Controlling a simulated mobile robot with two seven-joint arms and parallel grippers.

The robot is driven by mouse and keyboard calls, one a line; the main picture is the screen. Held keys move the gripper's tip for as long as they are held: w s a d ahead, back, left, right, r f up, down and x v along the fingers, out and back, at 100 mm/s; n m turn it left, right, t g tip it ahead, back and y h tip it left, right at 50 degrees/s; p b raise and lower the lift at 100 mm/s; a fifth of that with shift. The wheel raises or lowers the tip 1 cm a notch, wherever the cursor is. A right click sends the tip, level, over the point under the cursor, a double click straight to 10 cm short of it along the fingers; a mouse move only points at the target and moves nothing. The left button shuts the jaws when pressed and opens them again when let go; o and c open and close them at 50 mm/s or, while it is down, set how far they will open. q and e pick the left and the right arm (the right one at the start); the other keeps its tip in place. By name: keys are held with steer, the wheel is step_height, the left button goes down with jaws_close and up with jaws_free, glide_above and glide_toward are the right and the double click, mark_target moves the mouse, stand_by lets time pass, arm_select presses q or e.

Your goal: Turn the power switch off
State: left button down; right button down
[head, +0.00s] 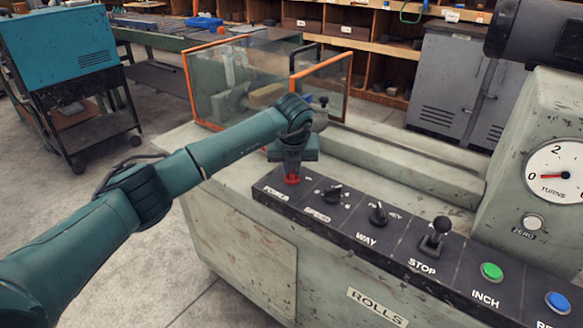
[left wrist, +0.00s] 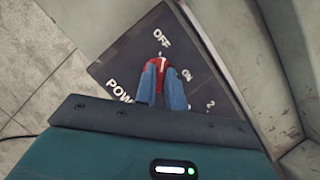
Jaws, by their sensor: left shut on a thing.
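The red power switch (head: 291,179) is at the left end of the machine's dark control panel (head: 350,221). My left gripper (head: 292,170) points down onto it and is shut on it. In the left wrist view, its two blue fingers (left wrist: 163,82) stand on either side of the red knob (left wrist: 161,62). A white mark on the knob lies on the side near the word OFF; ON is to the right and POWER to the left. The fingers hide part of the knob. My right gripper is in neither view.
Other controls follow along the panel: black knobs (head: 378,213), a lever (head: 436,236), a green button (head: 492,271) and a blue button (head: 558,302). An orange-edged clear guard (head: 322,80) stands behind my left gripper. A gauge (head: 556,172) is at the right.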

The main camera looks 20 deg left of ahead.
arm_select(q)
steer(key=shift+n+y, duration=0.3)
steer(key=shift+n, duration=0.4)
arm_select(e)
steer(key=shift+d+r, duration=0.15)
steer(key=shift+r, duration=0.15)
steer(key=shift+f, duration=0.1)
arm_select(q)
steer(key=c, duration=1.5)
jaws_free()
steer(key=shift+v, duration=6.65)
steer(key=shift+w, duration=0.1)
